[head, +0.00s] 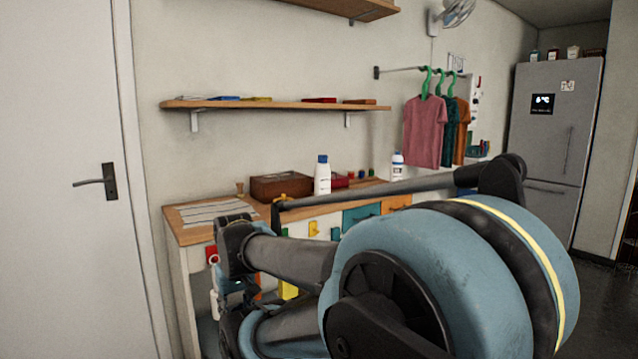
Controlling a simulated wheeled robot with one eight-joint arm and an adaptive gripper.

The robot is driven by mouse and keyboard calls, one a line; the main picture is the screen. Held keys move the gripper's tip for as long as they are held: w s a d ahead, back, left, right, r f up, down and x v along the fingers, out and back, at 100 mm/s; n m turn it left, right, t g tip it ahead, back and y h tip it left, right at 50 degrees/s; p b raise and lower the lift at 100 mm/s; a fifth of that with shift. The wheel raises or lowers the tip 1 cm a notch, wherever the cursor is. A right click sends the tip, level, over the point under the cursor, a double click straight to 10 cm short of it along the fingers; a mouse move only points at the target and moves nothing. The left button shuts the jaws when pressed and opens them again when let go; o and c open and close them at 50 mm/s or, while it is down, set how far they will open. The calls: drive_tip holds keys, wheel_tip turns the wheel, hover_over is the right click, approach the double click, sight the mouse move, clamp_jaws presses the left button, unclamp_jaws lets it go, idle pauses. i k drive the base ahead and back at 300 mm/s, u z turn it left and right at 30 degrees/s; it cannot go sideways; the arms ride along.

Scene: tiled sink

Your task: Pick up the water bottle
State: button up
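Two white bottles with blue caps stand upright on the wooden counter in the head view. The nearer, larger bottle (322,178) is near the middle, beside a brown box. The smaller bottle (397,167) stands farther back to the right and has a dark label. I cannot tell which one is the water bottle. The parts of my blue and black arm fill the lower middle and right, in front of the counter. No gripper fingers can be made out. Neither bottle is seen to be held.
The wooden counter (190,234) carries papers at its left end, a brown box (281,187) and small coloured items. A shelf (270,105) hangs above. Shirts (425,132) hang to the right, before a grey fridge (553,125). A door (65,200) is at the left.

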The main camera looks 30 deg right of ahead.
sight(322, 170)
drive_tip(key=z, duration=0.85)
drive_tip(key=i, duration=0.4)
drive_tip(key=z, duration=0.2)
